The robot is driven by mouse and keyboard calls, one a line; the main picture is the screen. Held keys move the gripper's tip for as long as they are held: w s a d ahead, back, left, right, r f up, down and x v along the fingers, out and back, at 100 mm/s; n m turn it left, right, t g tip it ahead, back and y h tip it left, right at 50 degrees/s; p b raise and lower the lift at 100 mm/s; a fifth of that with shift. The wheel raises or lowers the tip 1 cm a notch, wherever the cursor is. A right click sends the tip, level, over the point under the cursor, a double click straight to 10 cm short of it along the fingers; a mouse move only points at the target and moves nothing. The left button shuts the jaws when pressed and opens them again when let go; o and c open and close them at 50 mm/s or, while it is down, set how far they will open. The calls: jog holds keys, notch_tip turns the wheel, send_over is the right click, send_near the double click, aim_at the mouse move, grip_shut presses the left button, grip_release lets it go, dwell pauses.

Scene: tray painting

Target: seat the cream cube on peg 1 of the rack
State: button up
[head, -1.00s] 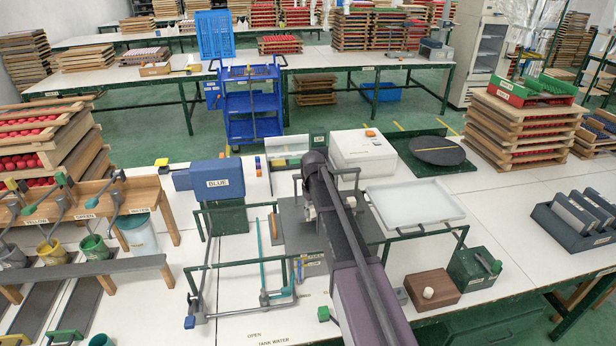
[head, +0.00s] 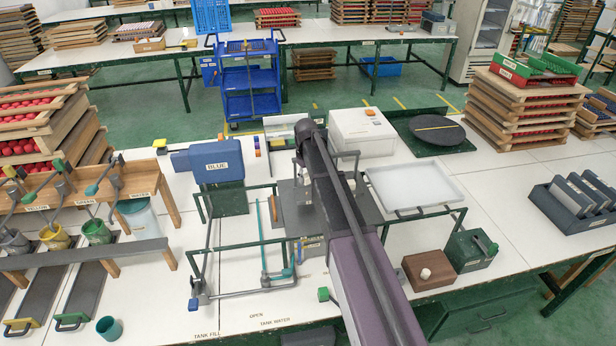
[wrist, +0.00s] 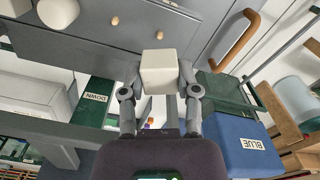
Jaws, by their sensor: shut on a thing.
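The cream cube (wrist: 160,72) is between the fingertips of my gripper (wrist: 160,86) in the wrist view, and the gripper is shut on it. The grey rack (wrist: 85,28) is behind it in that picture. I cannot read which is peg 1. A rounded cream piece (wrist: 57,12) is at the rack's upper left. In the head view my arm largely hides the gripper and rack.
A blue box (head: 217,167) marked BLUE stands left of my arm. A green-framed rig (head: 225,245) is in front of it. A white box (head: 362,130) and a white tray (head: 415,185) are at right. A brown box (head: 428,271) with a cream knob stands near the front edge.

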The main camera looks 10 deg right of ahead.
aim_at(308, 198)
jog(key=shift+f+b, duration=2.15)
jog(key=shift+f, duration=0.15)
jog(key=shift+f+b, duration=1.1)
jog(key=shift+s+d+f+b, duration=0.1)
jog(key=shift+s+f+b, duration=0.25)
jog(key=shift+s+b, duration=0.3)
jog(key=shift+s+f+b, duration=0.35)
jog(key=shift+s+b, duration=0.2)
jog(key=shift+b, duration=1.1)
dwell(0.7)
jog(key=shift+w, duration=0.1)
jog(key=w+f, duration=0.2)
jog(key=f, duration=0.1)
jog(key=shift+w, duration=0.3)
jog(key=shift+c, duration=0.3)
jog(key=shift+s+r, duration=0.15)
jog(key=shift+s, duration=0.05)
grip_shut()
